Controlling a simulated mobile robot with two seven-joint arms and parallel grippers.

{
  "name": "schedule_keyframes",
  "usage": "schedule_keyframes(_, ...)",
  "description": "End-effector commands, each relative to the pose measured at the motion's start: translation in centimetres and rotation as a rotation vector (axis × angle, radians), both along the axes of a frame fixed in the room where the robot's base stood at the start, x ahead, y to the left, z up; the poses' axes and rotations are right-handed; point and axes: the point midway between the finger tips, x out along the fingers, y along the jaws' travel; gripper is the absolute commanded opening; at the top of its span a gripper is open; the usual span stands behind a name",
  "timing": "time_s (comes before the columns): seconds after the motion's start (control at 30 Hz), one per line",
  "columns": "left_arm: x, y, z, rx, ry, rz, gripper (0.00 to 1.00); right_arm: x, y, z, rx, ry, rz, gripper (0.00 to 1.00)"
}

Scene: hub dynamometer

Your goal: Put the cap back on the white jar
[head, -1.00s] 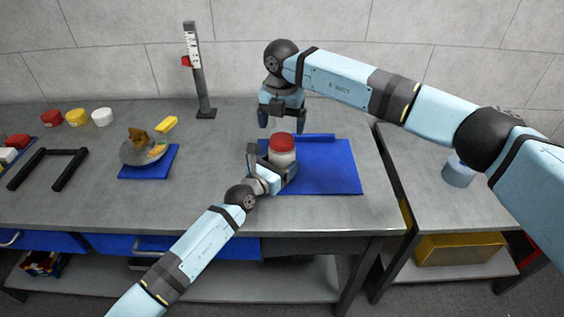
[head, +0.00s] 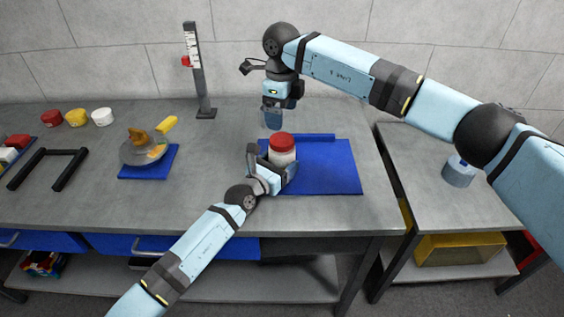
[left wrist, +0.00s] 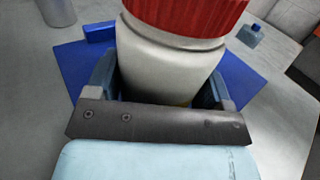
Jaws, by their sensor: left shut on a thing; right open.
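The white jar (head: 283,158) stands upright on the blue mat (head: 330,175), near its left edge. The red cap (head: 282,142) sits on top of the jar. My left gripper (head: 279,172) is shut around the jar's body from the front left. The left wrist view shows the jar (left wrist: 170,65) between the fingers, with the ribbed red cap (left wrist: 185,12) above it and a thin dark line under the cap. I cannot tell how tightly the cap is seated. My right gripper (head: 272,118) is open and empty, pointing down above and behind the jar, clear of the cap.
A blue bar (head: 310,137) lies along the mat's back edge. A grey post with a scale (head: 200,75) stands at the back. A pan (head: 143,152) on a small blue mat and several lids lie left. The right part of the large mat is clear.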

Motion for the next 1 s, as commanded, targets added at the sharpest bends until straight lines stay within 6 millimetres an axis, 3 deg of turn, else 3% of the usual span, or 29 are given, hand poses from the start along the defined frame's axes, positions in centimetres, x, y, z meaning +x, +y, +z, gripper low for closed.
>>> schedule_keyframes(0.37,0.0,0.0,0.0,0.0,0.0,0.0,0.09,0.0,0.0,-0.7,-0.001,0.001,-0.001,0.86)
schedule_keyframes(0.73,0.0,0.0,0.0,0.0,0.0,0.0,0.09,-0.1,0.0,-6.1,-0.001,0.003,-0.001,0.86)
schedule_keyframes(1.0,0.0,0.0,0.0,0.0,0.0,0.0,0.09,0.0,0.0,-8.0,-0.001,0.001,-0.002,0.86)
